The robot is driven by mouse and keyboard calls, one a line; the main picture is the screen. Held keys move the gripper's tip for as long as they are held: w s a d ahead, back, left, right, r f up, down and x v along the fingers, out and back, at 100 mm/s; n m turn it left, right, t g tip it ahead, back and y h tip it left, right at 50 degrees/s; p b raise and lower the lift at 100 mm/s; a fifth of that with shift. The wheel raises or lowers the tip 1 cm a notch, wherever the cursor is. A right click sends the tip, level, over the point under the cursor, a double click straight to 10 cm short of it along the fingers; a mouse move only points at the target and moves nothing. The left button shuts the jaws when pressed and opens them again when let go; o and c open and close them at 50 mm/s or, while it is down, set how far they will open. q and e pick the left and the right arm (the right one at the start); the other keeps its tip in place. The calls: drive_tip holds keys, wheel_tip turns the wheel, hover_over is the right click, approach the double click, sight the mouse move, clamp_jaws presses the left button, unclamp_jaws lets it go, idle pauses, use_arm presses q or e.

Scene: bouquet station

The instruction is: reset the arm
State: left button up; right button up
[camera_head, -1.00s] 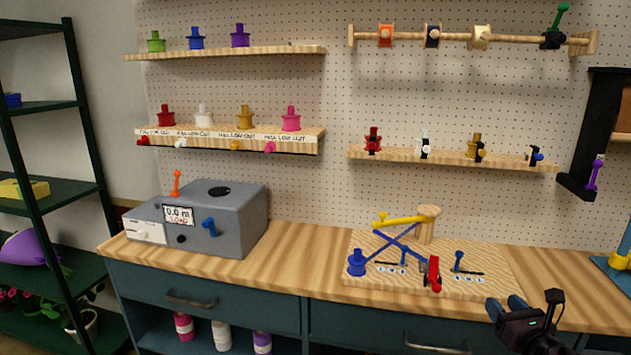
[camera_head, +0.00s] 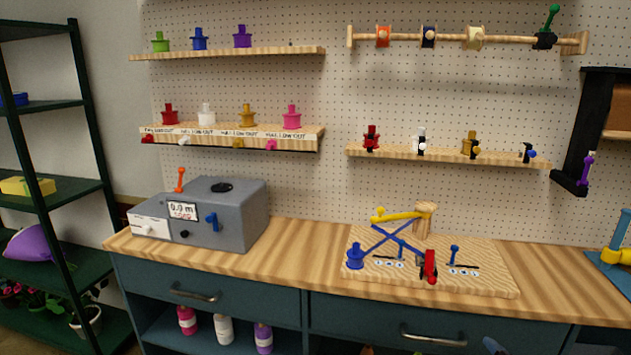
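A wooden board (camera_head: 480,283) lies on the bench. On it stand a wooden post (camera_head: 424,214) with a yellow arm (camera_head: 394,217), crossed blue bars (camera_head: 398,238), a blue spool-like piece (camera_head: 355,257), a red lever (camera_head: 430,266) and small blue levers (camera_head: 454,254). The yellow arm reaches left from the post, above the blue bars. Only a bluish tip of what seems to be my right gripper (camera_head: 493,346) shows at the bottom edge, below the board and touching nothing visible. Its opening is hidden. My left gripper is out of view.
A grey machine (camera_head: 238,222) with a display and levers stands on the bench's left. Wall shelves (camera_head: 225,52) hold coloured spools. A blue and yellow fixture (camera_head: 618,256) is at the right edge. The bench between machine and board (camera_head: 305,250) is clear.

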drive_tip(key=s+a+f+m+g, duration=0.1)
drive_tip(key=s+f+m, duration=0.3)
drive_tip(key=s, duration=0.4)
drive_tip(key=s+a+f+m+g, duration=0.2)
drive_tip(key=s+a+f+m, duration=0.1)
drive_tip(key=s, duration=0.5)
drive_tip(key=s+a+f+m+g+h, duration=0.1)
drive_tip(key=s+a+f+m, duration=0.1)
drive_tip(key=s+f+m, duration=0.3)
wheel_tip(320, 180, down, 2)
drive_tip(key=s, duration=0.3)
drive_tip(key=shift+a+f+g, duration=0.25)
drive_tip(key=shift+a+g, duration=0.1)
drive_tip(key=shift+g, duration=0.05)
